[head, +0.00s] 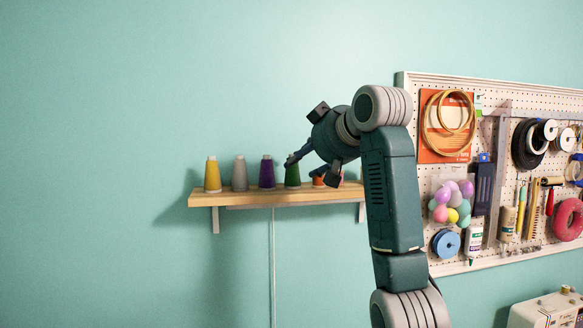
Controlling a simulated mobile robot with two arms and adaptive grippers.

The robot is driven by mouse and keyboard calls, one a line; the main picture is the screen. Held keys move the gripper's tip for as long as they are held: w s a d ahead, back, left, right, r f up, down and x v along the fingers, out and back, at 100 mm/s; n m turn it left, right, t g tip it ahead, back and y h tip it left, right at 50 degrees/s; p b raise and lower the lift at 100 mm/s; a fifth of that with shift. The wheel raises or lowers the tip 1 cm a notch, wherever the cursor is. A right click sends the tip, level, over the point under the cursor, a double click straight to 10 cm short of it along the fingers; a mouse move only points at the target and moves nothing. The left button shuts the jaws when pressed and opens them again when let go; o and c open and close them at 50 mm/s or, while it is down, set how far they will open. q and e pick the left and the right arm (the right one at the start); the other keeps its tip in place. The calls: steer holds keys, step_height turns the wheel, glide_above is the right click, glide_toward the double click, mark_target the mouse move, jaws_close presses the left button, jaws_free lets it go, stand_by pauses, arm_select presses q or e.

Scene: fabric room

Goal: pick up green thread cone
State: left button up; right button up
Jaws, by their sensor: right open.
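The green thread cone (292,177) stands upright on a wooden wall shelf (235,199), between a purple cone (267,173) and an orange-red cone (319,181). My right gripper (309,170) is open in front of the shelf, over the right part of the row. One finger overlaps the upper part of the green cone in the picture, and the other overlaps the orange-red cone. I cannot tell whether a finger touches either cone. The orange-red cone is partly hidden by the gripper. My left gripper is not in view.
A grey cone (239,174) and a yellow cone (212,174) stand farther left on the shelf. A pegboard (487,120) with hanging tools and supplies is on the wall to the right. A white sewing machine (546,311) shows at bottom right. The wall above the shelf is clear.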

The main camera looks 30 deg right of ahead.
mark_target(297, 164)
steer(key=shift+w+a+f, duration=0.1)
steer(key=shift+w+f, duration=0.05)
steer(key=shift+w, duration=0.35)
steer(key=shift+w+p, duration=0.4)
steer(key=shift+p, duration=0.1)
steer(key=p+x, duration=0.2)
steer(key=x, duration=0.1)
steer(key=p+x, duration=0.1)
steer(key=shift+w+d, duration=0.25)
steer(key=shift+d, duration=0.1)
steer(key=shift+w+f, duration=0.25)
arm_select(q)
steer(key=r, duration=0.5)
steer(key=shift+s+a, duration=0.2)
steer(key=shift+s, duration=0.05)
arm_select(e)
steer(key=shift+a, duration=0.1)
steer(key=shift+c, duration=0.2)
steer(key=c, duration=1)
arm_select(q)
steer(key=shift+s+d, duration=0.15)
arm_select(e)
steer(key=shift+o, duration=0.2)
